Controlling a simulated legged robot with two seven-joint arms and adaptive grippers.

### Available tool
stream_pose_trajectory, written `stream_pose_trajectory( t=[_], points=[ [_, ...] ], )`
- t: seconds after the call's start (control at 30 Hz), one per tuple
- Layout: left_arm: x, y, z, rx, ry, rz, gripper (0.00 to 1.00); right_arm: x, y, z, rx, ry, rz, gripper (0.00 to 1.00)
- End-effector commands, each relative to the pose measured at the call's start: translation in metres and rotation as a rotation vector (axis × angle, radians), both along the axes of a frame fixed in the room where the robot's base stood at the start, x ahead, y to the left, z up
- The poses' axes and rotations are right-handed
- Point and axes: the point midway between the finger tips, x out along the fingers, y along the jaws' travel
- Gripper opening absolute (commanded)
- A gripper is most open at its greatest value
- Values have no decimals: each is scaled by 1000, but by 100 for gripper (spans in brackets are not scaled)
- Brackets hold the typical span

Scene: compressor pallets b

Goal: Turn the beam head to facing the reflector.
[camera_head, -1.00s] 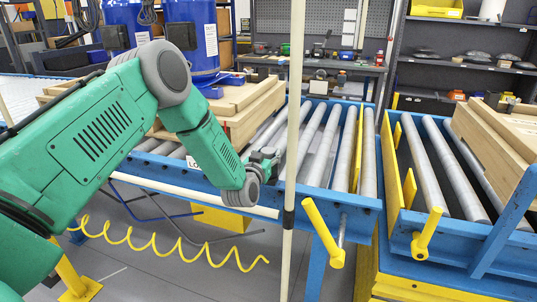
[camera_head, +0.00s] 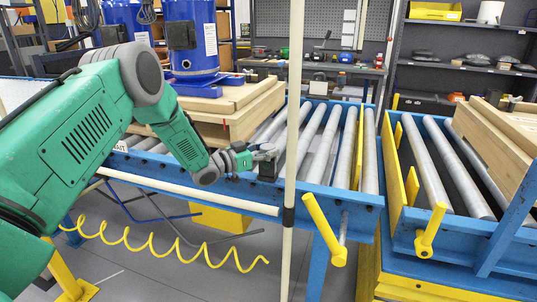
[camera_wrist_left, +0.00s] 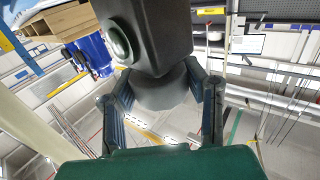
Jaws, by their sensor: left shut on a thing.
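The beam head (camera_wrist_left: 155,30) is a dark box with a round green lens (camera_wrist_left: 117,40) on its left face, on a grey round lower part (camera_wrist_left: 162,90). In the head view it is a small dark block (camera_head: 268,168) at the conveyor's blue side rail. My left gripper (camera_head: 268,153) is at it, partly hiding it. In the left wrist view, my left gripper's fingers (camera_wrist_left: 162,97) are shut on the grey lower part, one finger on each side. The lens points left in that view. I cannot make out the reflector. My right gripper is not in view.
A thin pale post (camera_head: 293,120) stands just right of my left gripper. A roller conveyor (camera_head: 320,140) with blue rails lies behind it, bearing a wooden pallet (camera_head: 240,110) and a blue compressor (camera_head: 190,40). Yellow handles (camera_head: 322,228) stick out at right. A yellow coiled hose (camera_head: 160,250) hangs below.

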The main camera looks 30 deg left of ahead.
Motion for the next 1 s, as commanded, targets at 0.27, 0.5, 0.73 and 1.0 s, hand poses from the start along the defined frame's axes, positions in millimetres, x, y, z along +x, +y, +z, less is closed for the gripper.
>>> stream_pose_trajectory(
  t=[0.27,0.5,0.73,1.0],
  points=[
    [0,2,-2,3,2,-110,11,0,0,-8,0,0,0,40],
    [0,2,-2,2,3,-142,11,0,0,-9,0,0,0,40],
    [0,2,-1,1,3,-143,11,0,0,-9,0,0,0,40],
    [0,1,-1,2,1,-143,63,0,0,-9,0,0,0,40]
  ],
)
